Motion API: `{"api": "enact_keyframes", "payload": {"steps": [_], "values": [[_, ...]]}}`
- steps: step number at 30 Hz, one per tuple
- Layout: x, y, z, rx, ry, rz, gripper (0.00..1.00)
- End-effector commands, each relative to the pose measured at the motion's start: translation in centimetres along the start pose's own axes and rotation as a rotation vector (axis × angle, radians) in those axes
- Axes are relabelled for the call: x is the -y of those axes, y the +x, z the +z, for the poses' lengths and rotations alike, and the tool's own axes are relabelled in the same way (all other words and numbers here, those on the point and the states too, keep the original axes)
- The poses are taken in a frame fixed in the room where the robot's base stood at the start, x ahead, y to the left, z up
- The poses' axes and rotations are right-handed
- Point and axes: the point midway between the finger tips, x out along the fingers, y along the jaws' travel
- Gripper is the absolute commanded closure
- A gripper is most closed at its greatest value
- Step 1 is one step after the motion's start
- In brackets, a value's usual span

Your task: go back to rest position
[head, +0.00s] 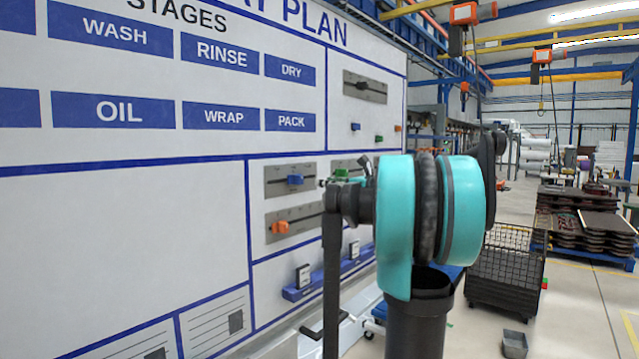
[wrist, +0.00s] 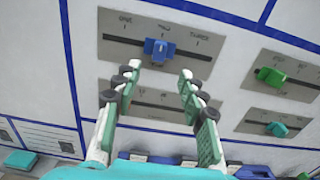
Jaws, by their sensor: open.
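My gripper (wrist: 160,78) shows in the wrist view with two pale green, dark-padded fingers spread apart. It is open, with nothing between the fingers. A blue slider knob (wrist: 160,50) on a grey plate marked ONE, TWO, THREE lies just beyond the fingertips, near TWO. I cannot tell whether the fingertips touch the board. A second grey plate (wrist: 165,97) lies behind the fingers. In the head view my teal arm stands before the white board (head: 120,230), and my gripper cannot be made out there.
To the right in the wrist view are a green knob (wrist: 270,76) and a blue-green knob (wrist: 277,128) on grey plates. The head view shows an orange knob (head: 280,227), a black wire cart (head: 505,270) and a small grey bin (head: 514,344). Floor to the right is partly clear.

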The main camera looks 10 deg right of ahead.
Motion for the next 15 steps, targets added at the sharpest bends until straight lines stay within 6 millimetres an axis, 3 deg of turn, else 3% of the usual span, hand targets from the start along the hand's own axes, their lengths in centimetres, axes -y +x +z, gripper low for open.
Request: {"api": "enact_keyframes", "payload": {"steps": [12, 15], "values": [[-0.1, -0.5, -0.1, -0.002, -0.003, 0.001, 0.59], [-1.0, -0.3, -1.2, -0.026, -0.042, 0.013, 0.59]]}}
